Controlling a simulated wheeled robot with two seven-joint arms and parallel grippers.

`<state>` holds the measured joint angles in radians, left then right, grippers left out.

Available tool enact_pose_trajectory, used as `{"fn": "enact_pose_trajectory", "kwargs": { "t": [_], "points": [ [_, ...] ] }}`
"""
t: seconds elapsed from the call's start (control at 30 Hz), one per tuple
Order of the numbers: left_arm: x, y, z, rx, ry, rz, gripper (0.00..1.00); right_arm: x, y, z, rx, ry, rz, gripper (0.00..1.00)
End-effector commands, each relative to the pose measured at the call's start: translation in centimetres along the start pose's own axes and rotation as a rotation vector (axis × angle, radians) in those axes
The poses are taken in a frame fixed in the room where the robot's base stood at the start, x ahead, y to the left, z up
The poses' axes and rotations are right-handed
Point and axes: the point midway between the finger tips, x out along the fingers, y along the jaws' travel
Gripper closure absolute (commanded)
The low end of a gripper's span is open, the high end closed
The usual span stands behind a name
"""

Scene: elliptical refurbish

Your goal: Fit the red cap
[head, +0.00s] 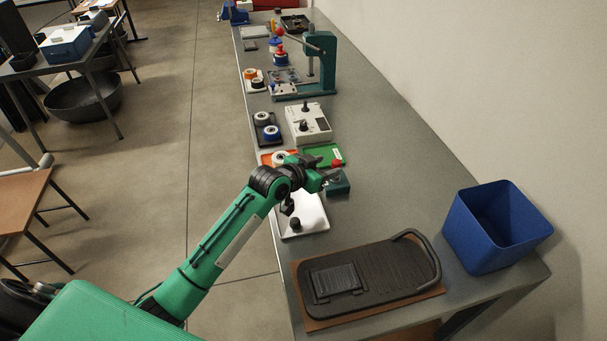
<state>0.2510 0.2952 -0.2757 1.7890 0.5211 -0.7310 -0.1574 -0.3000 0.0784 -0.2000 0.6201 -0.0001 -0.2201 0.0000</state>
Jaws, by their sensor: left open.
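A small red piece (338,163), which may be the red cap, lies at the right edge of a green mat (322,151) on the long grey bench. My left gripper (331,168) reaches over the bench from the left, just in front of the red piece. Its dark fingers are apart, with nothing seen between them. I cannot tell whether a finger touches the red piece. A dark teal block (338,187) sits just below the gripper. My left forearm and wrist hide part of the mat and of a white tray. My right gripper is out of view.
The white tray (312,221) holds a small black part. A black board (385,275) and a blue bin (497,226) stand nearer. Beyond are a white box (313,126), tape rolls (271,133) and a green press (326,66). Bare bench lies right of the gripper.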

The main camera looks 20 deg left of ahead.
Motion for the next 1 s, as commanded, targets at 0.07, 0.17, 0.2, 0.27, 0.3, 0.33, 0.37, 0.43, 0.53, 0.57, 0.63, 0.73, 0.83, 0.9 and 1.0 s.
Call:
{"fn": "enact_pose_trajectory", "kwargs": {
  "t": [0.07, 0.17, 0.2, 0.27, 0.3, 0.33, 0.37, 0.43, 0.53, 0.57, 0.63, 0.73, 0.83, 0.9, 1.0],
  "points": [
    [-1.6, 0.0, 0.3, 0.003, 0.0, 0.0, 0.5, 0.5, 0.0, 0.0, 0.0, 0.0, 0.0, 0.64],
    [-3.6, 0.0, 0.3, 0.002, 0.0, -0.001, 0.5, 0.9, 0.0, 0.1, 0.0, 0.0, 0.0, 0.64],
    [-4.3, 0.0, 0.3, 0.003, -0.001, 0.0, 0.5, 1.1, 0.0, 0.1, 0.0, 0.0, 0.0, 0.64],
    [-5.5, 0.0, 0.3, 0.002, -0.001, 0.0, 0.5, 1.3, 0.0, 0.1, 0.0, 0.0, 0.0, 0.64],
    [-6.2, 0.0, 0.3, 0.002, 0.0, -0.001, 0.5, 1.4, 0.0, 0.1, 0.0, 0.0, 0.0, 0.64],
    [-6.7, 0.0, 0.3, 0.002, -0.001, 0.0, 0.5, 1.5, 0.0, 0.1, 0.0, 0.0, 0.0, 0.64],
    [-7.1, 0.0, 0.3, 0.002, -0.002, 0.0, 0.5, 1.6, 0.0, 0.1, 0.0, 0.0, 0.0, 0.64],
    [-8.1, 0.0, 0.2, 0.001, -0.001, -0.001, 0.5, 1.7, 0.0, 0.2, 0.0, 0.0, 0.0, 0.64],
    [-9.1, 0.0, 0.2, 0.0, -0.001, 0.001, 0.5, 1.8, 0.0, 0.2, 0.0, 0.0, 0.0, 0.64],
    [-9.3, 0.0, 0.2, 0.0, -0.002, 0.001, 0.5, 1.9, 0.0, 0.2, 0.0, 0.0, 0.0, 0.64],
    [-9.6, 0.0, 0.1, 0.0, -0.001, 0.001, 0.5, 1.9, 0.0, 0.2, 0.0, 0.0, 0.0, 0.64],
    [-9.8, 0.0, 0.1, -0.001, -0.001, 0.001, 0.5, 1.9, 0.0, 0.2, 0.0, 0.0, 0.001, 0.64],
    [-9.8, 0.0, 0.1, -0.001, -0.001, 0.001, 0.5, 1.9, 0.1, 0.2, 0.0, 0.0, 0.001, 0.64],
    [-9.8, 0.0, 0.1, -0.001, -0.001, 0.001, 0.5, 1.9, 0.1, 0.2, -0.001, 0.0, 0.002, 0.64],
    [-9.8, 0.0, 0.1, -0.001, -0.001, 0.001, 0.5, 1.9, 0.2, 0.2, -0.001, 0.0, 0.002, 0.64]
  ]
}}
